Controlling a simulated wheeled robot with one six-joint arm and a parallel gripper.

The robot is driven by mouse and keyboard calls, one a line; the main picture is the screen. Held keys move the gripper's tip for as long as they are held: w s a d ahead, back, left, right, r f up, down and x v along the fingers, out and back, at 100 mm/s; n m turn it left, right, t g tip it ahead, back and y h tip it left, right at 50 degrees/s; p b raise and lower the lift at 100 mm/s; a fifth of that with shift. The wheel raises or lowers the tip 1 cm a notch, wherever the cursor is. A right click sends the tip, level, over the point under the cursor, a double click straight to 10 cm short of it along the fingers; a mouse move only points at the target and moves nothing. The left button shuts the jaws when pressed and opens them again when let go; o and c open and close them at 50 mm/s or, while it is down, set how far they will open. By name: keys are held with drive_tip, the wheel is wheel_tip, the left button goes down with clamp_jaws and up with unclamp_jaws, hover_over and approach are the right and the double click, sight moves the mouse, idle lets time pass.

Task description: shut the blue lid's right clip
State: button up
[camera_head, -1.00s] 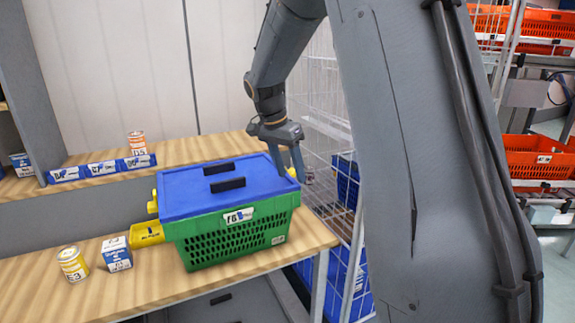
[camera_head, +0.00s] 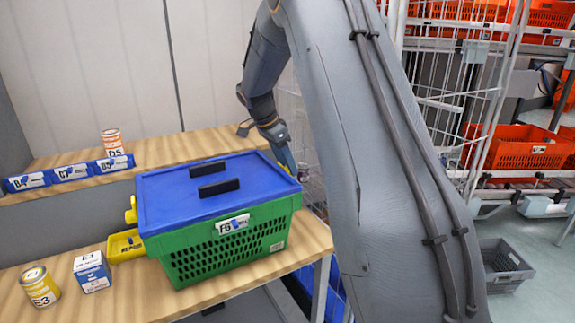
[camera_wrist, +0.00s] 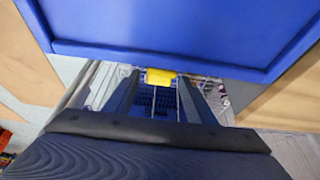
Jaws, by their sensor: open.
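The green crate (camera_head: 215,254) stands on the wooden bench with its blue lid (camera_head: 217,188) lying flat on top. The lid has two black handles. In the wrist view the lid (camera_wrist: 170,25) fills the top, and the yellow right clip (camera_wrist: 160,77) sticks out from the middle of its edge. My gripper (camera_head: 288,160) is at the lid's right side, low and partly hidden by my arm. In the wrist view my gripper (camera_wrist: 158,95) is open, its two fingers on either side of the clip. I cannot tell whether they touch it. A yellow left clip (camera_head: 131,212) juts out on the left.
A yellow bin (camera_head: 126,246), a blue-and-white box (camera_head: 92,272) and a yellow can (camera_head: 39,287) stand left of the crate. An orange can (camera_head: 113,142) is on the back shelf. A wire cage (camera_head: 300,120) stands at the right.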

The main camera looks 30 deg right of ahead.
drive_tip(key=shift+x, duration=0.75)
drive_tip(key=c, duration=1)
drive_tip(key=shift+c, duration=0.2)
drive_tip(key=shift+y+p, duration=0.3)
drive_tip(key=y+p, duration=0.1)
drive_tip(key=y, duration=0.2)
drive_tip(key=shift+a+f+p, duration=0.1)
drive_tip(key=shift+f+p, duration=0.25)
drive_tip(key=shift+p, duration=0.05)
drive_tip(key=shift+a+f+y+p, duration=0.15)
drive_tip(key=shift+y+p, duration=0.05)
drive_tip(key=shift+y, duration=0.45)
drive_tip(key=shift+a+f+y+p, duration=0.15)
drive_tip(key=shift+y+p, duration=0.05)
drive_tip(key=shift+y, duration=0.45)
